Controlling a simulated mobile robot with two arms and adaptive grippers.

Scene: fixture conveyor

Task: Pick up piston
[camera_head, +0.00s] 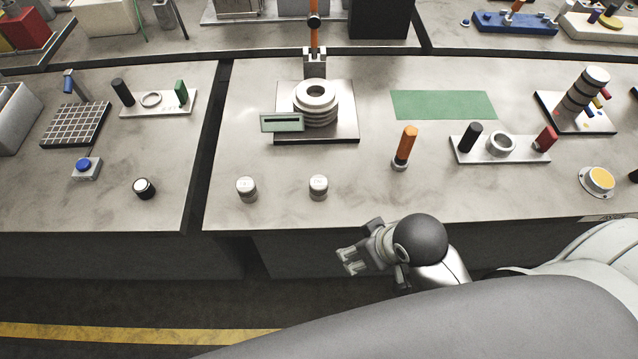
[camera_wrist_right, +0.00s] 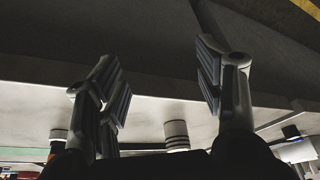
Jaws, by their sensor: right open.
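Two short silvery-white cylinders, which look like pistons, stand upright near the front edge of the middle table in the head view: a left piston (camera_head: 246,189) and a right piston (camera_head: 318,187). A similar piston with a black side and light top (camera_head: 143,188) stands on the left table. My right gripper (camera_head: 350,261) is open and empty, in front of the table edge and apart from the pistons. In the right wrist view its spread fingers (camera_wrist_right: 160,92) show, with a banded light cylinder (camera_wrist_right: 177,135) beyond them. My left gripper is not in view.
A fixture with a stacked ringed part (camera_head: 316,103) stands behind the pistons. An orange-topped peg (camera_head: 404,147), a plate with a black peg, ring and red peg (camera_head: 477,155), and a yellow button (camera_head: 600,180) are to the right. The table surface around the pistons is clear.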

